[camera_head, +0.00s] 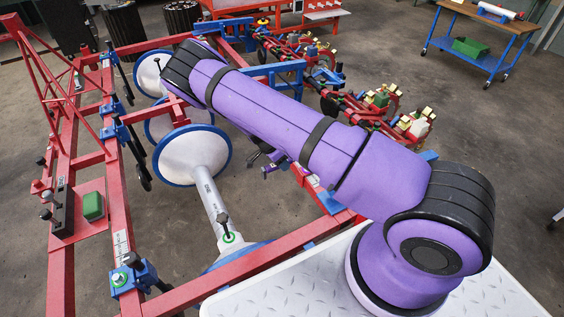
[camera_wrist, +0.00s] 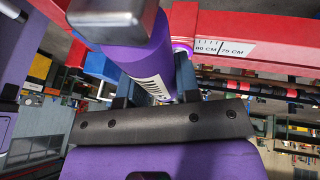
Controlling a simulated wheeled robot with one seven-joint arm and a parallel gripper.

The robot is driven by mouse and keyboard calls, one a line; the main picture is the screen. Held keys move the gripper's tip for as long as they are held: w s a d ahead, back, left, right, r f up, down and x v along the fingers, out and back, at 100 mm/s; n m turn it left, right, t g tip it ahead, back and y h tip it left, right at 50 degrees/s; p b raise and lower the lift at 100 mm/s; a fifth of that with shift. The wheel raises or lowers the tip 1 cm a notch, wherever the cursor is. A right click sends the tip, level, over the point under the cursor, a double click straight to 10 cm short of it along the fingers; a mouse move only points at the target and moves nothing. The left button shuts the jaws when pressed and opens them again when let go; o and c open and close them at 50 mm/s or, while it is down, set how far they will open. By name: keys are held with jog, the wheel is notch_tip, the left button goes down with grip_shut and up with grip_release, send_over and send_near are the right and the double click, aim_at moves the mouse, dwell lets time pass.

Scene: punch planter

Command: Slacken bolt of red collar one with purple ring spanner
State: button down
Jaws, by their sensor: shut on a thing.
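In the wrist view my gripper (camera_wrist: 155,98) is shut on the purple ring spanner (camera_wrist: 146,65). The spanner's thick purple shaft carries a white label and stretches up and away from the jaws. A purple ring shape (camera_wrist: 183,46) shows beside a red beam (camera_wrist: 255,38) marked 80 CM and 75 CM. Whether this ring sits around a bolt I cannot tell. A grey metal block (camera_wrist: 116,18) covers part of the view. I cannot pick out red collar one or its bolt for sure. In the head view my purple arm hides most of the gripper area.
The red planter frame (camera_head: 85,158) with blue clamps and white discs (camera_head: 192,155) fills the left and middle. Row units (camera_head: 385,100) stand behind my arm. A blue block (camera_wrist: 101,66) is close to the spanner. A wooden-topped blue table (camera_head: 485,38) stands far right, with open floor before it.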

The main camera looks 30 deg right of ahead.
jog(key=shift+f, duration=2.4)
jog(key=s+d+n+t, duration=0.5)
jog(key=s+n, duration=0.5)
jog(key=n, duration=0.2)
jog(key=shift+s+d, duration=0.25)
jog(key=shift+d, duration=0.55)
dwell(1.0)
jog(key=shift+a, duration=0.1)
dwell(0.4)
jog(key=shift+w+a, duration=0.1)
jog(key=shift+r, duration=0.2)
